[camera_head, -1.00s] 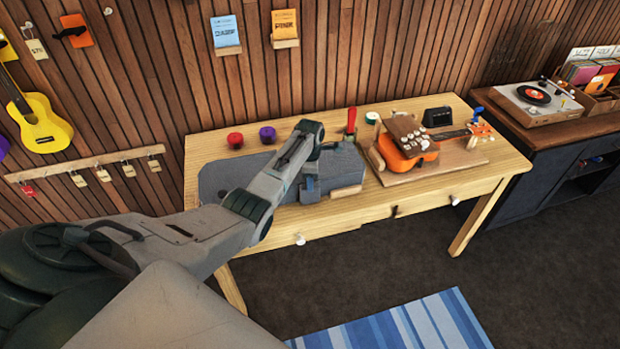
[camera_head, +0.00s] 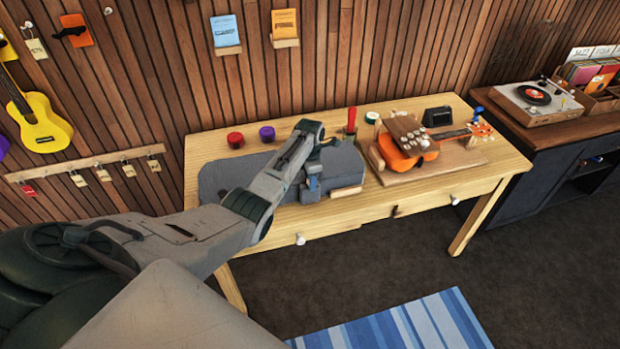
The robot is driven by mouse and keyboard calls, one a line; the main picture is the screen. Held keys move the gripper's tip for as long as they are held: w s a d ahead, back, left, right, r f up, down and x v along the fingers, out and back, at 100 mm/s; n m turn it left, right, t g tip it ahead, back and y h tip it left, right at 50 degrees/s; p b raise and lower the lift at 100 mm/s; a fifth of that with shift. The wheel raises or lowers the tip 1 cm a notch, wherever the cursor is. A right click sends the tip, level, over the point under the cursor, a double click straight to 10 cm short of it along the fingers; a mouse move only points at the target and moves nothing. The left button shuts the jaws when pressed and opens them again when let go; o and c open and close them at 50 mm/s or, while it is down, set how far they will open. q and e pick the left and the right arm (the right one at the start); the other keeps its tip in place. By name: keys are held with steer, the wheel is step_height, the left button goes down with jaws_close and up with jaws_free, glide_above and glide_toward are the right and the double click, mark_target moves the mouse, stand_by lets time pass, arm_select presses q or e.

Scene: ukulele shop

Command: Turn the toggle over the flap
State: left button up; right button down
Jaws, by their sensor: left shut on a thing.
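A long grey case (camera_head: 222,178) lies on the wooden workbench, with a raised grey part (camera_head: 345,165) at its right end. My left gripper (camera_head: 312,192) is at the front of this raised part, pointing down. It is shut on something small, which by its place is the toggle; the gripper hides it. The flap's edge cannot be told apart from the rest of the grey case. A pale wooden piece (camera_head: 345,191) sits at the front right, just right of the gripper. My right gripper is not in view.
On the workbench (camera_head: 390,205), an orange ukulele (camera_head: 400,160) lies on a board to the right. A red-handled tool (camera_head: 351,120) stands behind the case. Red (camera_head: 235,140) and purple (camera_head: 267,134) round items sit at the back left.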

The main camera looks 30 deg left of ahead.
arm_select(q)
steer(key=o, duration=1)
steer(key=shift+r, duration=0.15)
step_height(320, 180, up, 11)
steer(key=b, duration=0.3)
steer(key=shift+f, duration=0.25)
